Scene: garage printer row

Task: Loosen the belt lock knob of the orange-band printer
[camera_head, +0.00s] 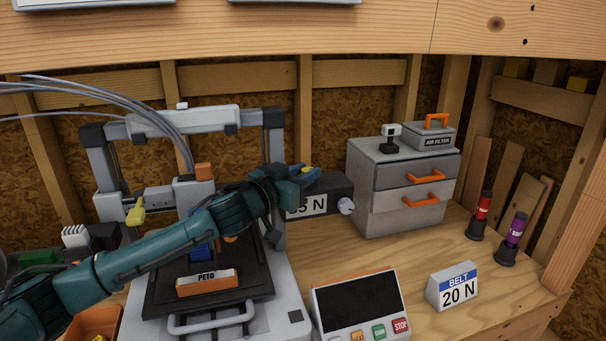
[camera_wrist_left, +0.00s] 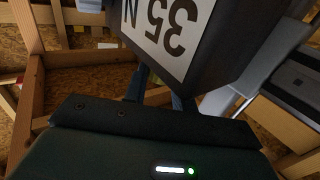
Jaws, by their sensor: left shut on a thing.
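The printer (camera_head: 190,118) has a grey gantry and a dark bed with an orange-edged PETG plate (camera_head: 207,282) in front. My left arm reaches across it from the left. My left gripper (camera_head: 303,174) is at the right side of the gantry, shut on a small yellow piece (camera_head: 308,169), which looks like the belt lock knob; the fingers largely hide it. A dark box (camera_head: 335,187) with a 35 N display and a pale round knob (camera_head: 346,206) is just below and right of the gripper. My right gripper is not in view.
A card (camera_head: 455,288) reads BELT 20 N. A control panel (camera_head: 360,305) with a STOP button is at front. A grey drawer unit (camera_head: 400,185) carries an air filter box (camera_head: 430,137). Red (camera_head: 480,214) and purple (camera_head: 513,238) cylinders stand at right. Bench surface between them is clear.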

